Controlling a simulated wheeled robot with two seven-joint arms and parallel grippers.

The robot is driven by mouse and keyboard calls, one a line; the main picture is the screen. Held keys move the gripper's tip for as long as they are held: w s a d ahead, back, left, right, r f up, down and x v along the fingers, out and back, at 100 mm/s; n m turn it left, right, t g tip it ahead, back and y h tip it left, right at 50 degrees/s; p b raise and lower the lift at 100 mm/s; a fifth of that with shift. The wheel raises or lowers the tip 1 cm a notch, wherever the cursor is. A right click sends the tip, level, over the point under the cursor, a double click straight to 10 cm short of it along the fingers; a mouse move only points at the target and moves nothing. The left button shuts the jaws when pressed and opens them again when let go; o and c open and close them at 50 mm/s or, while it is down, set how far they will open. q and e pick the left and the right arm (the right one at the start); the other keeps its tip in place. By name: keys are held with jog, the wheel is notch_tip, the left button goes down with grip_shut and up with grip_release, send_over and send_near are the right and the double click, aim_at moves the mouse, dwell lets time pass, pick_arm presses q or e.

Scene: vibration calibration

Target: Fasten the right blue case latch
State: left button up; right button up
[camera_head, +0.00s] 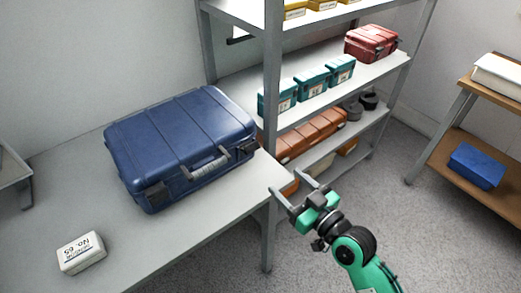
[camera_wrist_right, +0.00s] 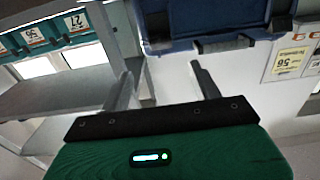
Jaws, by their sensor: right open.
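The closed blue case (camera_head: 180,135) lies on the table, its grey handle (camera_head: 205,167) on the front side. The right latch (camera_head: 246,149) is a dark piece near the case's right front corner; a second dark latch (camera_head: 154,194) is left of the handle. I cannot tell whether either latch is fastened. My right gripper (camera_head: 290,183) is open and empty, off the table's right edge, right of the case and apart from it. In the right wrist view the open fingers (camera_wrist_right: 161,75) point towards the case (camera_wrist_right: 205,22) and its handle (camera_wrist_right: 225,44). My left gripper is not in view.
A white labelled box (camera_head: 82,253) sits at the table's front left. A metal shelf (camera_head: 272,80) with teal boxes (camera_head: 311,83), a red case (camera_head: 371,43) and an orange case (camera_head: 305,138) stands behind. A brown rack (camera_head: 455,150) is at the right. The table front is largely clear.

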aim_at(250, 147)
jog(key=p+x, duration=0.1)
jog(key=x, duration=1.1)
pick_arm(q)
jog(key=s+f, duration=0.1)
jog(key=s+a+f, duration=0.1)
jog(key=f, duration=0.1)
pick_arm(e)
jog(key=shift+w+a, duration=0.25)
jog(key=shift+w, duration=0.15)
jog(key=c, duration=1)
